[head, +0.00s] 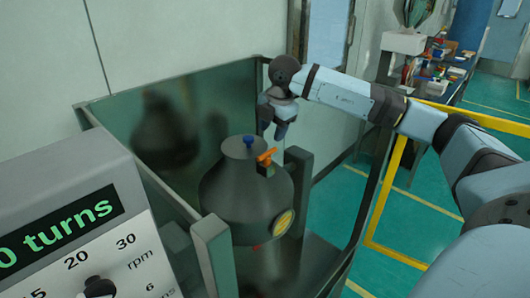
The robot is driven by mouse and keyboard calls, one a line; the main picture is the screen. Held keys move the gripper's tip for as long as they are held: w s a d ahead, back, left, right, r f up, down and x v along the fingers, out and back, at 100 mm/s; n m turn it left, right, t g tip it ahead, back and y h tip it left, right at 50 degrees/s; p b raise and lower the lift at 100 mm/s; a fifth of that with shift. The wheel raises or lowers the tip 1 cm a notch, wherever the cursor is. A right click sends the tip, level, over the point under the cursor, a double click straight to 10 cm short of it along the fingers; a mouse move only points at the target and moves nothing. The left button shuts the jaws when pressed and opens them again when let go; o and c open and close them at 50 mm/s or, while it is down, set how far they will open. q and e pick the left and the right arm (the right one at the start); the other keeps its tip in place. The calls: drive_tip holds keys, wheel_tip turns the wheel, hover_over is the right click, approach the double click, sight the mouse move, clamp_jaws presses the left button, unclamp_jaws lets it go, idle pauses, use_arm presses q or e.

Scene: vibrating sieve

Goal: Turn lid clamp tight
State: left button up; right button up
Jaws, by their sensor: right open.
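A dark grey rounded vessel (235,195) stands inside a glass-sided enclosure. On its top are a small blue knob (249,141) and an orange handle (266,156) on a dark fitting; I cannot tell for sure which is the lid clamp. A yellow round port (283,223) shows on its lower right side. My right gripper (273,129) points down, open and empty, above and slightly behind the orange handle, apart from it. My left gripper is out of view.
A control panel (75,220) with a green "turns" display and an rpm dial stands at the lower left. Enclosure posts (214,255) flank the vessel. A yellow frame (392,182) and a cluttered bench (430,75) are at the right. Green floor there is open.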

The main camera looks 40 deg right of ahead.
sight(266, 154)
drive_tip(key=p+x, duration=0.1)
drive_tip(key=x, duration=0.8)
drive_tip(key=shift+w+f, duration=0.1)
drive_tip(key=shift+f, duration=0.05)
drive_tip(key=c, duration=0.8)
